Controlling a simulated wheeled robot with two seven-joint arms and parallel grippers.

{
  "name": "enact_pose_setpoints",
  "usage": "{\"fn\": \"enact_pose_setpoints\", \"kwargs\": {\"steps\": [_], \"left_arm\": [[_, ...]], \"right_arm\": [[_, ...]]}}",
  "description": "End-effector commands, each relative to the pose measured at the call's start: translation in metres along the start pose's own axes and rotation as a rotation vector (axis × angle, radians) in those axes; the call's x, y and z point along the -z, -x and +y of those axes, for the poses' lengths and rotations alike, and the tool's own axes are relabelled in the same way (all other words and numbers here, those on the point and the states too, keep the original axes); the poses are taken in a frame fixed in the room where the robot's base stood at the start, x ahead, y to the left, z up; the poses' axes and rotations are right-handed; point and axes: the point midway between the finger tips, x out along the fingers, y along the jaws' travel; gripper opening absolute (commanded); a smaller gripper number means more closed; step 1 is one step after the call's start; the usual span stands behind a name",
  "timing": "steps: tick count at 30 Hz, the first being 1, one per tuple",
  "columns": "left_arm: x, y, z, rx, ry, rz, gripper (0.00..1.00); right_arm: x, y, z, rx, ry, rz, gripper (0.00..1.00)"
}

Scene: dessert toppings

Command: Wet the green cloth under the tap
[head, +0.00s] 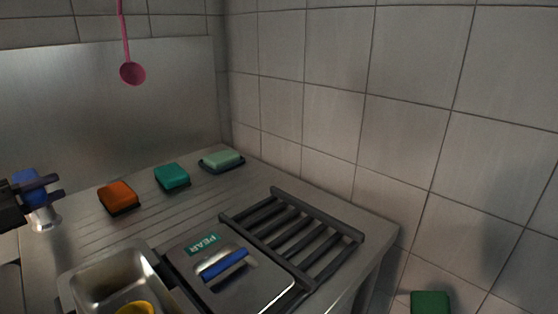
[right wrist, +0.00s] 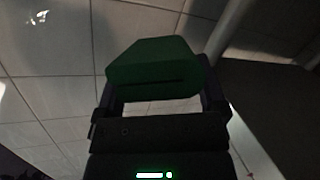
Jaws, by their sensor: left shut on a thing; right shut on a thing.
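A dark green block-like thing, which I take for the green cloth (right wrist: 155,68), is held between the fingers of my right gripper (right wrist: 160,98) in the right wrist view. A dark green piece (head: 431,302) at the bottom right of the head view looks like the same thing; the right gripper is out of that view. My left gripper (head: 52,187), at the left edge of the head view, is shut on a blue-topped thing (head: 30,182) with a shiny metal base. Whether this belongs to the tap I cannot tell; no spout or water shows.
On the ribbed counter are an orange sponge (head: 118,195), a teal sponge (head: 172,176) and a pale green bar in a dark dish (head: 222,160). In front are a black rack (head: 292,235), a lidded PEAR container (head: 225,285) and a steel tub (head: 85,285) with something yellow inside. A pink ladle (head: 132,73) hangs behind.

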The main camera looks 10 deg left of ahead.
Motion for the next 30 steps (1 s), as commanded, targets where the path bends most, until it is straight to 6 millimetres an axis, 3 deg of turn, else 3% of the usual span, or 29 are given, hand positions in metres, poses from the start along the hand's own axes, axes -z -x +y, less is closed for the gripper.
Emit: {"fn": "enact_pose_setpoints", "kwargs": {"steps": [7,24,25,30], "left_arm": [[0.001,0.006,0.004,-0.003,0.002,0.088,0.00],[0.003,0.009,0.002,-0.005,0.001,0.121,0.00],[0.003,0.009,0.002,-0.005,0.001,0.121,0.31],[0.002,0.009,0.001,-0.003,0.001,0.120,0.65]], "right_arm": [[-0.018,-0.003,-0.008,0.004,0.004,-0.010,0.33],[-0.021,-0.003,-0.009,0.004,0.005,-0.012,0.33],[-0.021,-0.003,-0.009,0.004,0.005,-0.012,0.33],[-0.021,-0.003,-0.009,0.004,0.005,-0.012,0.33]]}}
